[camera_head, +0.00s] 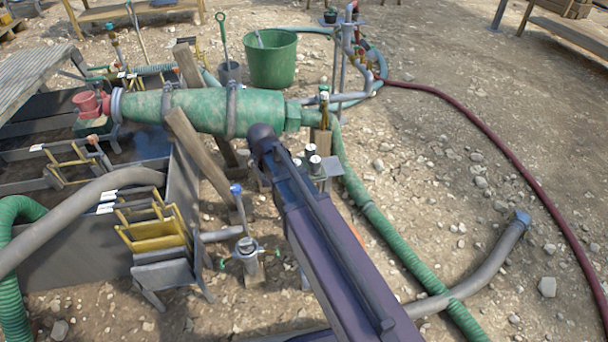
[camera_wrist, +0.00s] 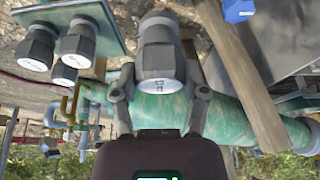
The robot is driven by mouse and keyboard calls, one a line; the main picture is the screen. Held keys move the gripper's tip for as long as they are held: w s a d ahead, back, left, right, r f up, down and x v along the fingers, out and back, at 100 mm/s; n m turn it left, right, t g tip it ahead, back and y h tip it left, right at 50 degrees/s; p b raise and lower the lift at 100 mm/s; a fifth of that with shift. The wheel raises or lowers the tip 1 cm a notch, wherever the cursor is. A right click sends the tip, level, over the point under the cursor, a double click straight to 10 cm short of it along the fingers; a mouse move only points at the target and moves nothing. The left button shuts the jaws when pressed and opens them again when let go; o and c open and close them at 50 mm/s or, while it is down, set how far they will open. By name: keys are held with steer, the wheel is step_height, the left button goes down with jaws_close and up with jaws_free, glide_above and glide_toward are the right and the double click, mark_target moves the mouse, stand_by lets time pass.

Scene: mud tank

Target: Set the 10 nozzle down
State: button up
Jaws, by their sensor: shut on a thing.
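In the wrist view my gripper (camera_wrist: 160,92) is shut on a dark grey nozzle (camera_wrist: 160,50) with a pale end face. The marking on that face is too small to read, so I cannot confirm that it is the 10. The held nozzle is clear of the small stand plate (camera_wrist: 105,17), which carries several similar nozzles (camera_wrist: 80,43) at the upper left. In the head view the stand (camera_head: 329,167) with its white-topped nozzles (camera_head: 315,162) is just right of my arm's far end. My arm hides the gripper and held nozzle there.
A green cone-shaped vessel (camera_head: 200,108) lies across wooden props (camera_head: 200,155) behind my arm. A metal tank (camera_head: 95,255) with yellow frames is at left. Green hose (camera_head: 372,215), a grey pipe (camera_head: 480,275) and dark red hose (camera_head: 500,145) cross the stony ground at right.

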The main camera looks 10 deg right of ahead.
steer(key=shift+s+f, duration=0.15)
steer(key=shift+f, duration=0.05)
stand_by(0.3)
steer(key=w+d, duration=0.3)
steer(key=w+d+f+b, duration=0.1)
steer(key=w+d, duration=0.7)
steer(key=shift+w+d+f+b, duration=0.15)
steer(key=shift+d+f+b, duration=0.05)
steer(key=shift+f+b, duration=0.1)
steer(key=shift+f+b, duration=1.75)
steer(key=shift+b, duration=0.05)
steer(key=shift+f, duration=0.1)
steer(key=o, duration=1.2)
steer(key=shift+c, duration=0.2)
